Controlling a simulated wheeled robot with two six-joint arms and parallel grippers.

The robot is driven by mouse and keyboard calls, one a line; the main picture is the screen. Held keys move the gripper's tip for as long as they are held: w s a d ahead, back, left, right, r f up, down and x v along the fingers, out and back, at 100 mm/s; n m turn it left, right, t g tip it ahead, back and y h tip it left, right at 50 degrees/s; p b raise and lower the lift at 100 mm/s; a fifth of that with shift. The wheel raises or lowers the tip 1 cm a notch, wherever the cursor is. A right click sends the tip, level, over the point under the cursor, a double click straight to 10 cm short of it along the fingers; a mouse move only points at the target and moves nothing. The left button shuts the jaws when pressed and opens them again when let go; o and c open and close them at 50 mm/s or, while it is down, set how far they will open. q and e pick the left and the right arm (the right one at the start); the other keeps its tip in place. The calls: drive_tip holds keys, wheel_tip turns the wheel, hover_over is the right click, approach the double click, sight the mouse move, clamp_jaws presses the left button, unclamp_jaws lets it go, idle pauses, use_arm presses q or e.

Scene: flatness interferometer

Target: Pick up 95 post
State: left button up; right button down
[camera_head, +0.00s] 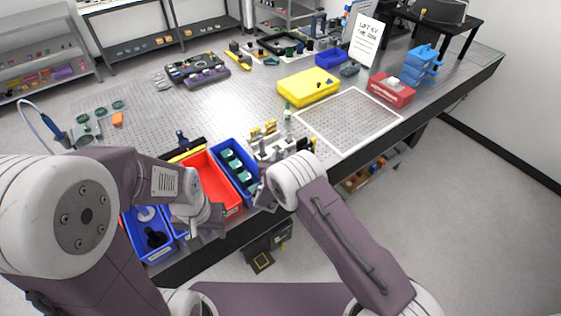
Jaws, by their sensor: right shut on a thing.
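A light rack with several upright metal posts (262,147) stands near the front edge of the bench, beside the blue bin. I cannot read any length marks, so I cannot tell which one is the 95 post. My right gripper (263,194) is low at the front of this rack, to the right of the blue bin. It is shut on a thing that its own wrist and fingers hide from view. My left gripper (212,216) is over the front of the red bin; its fingers are too small and overlapped to tell whether they are open.
A red bin (205,172), a blue bin with teal-and-white parts (224,143) and another blue bin (156,255) line the front edge. A yellow box (309,88) and a white-outlined area (347,120) lie behind right. The mid-bench is mostly clear.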

drive_tip(key=s+d+r+b, duration=0.3)
drive_tip(key=s+d+r, duration=0.2)
drive_tip(key=d+r, duration=0.3)
drive_tip(key=shift+s+d+r, duration=0.2)
drive_tip(key=shift+d+r, duration=0.05)
drive_tip(key=shift+d, duration=0.95)
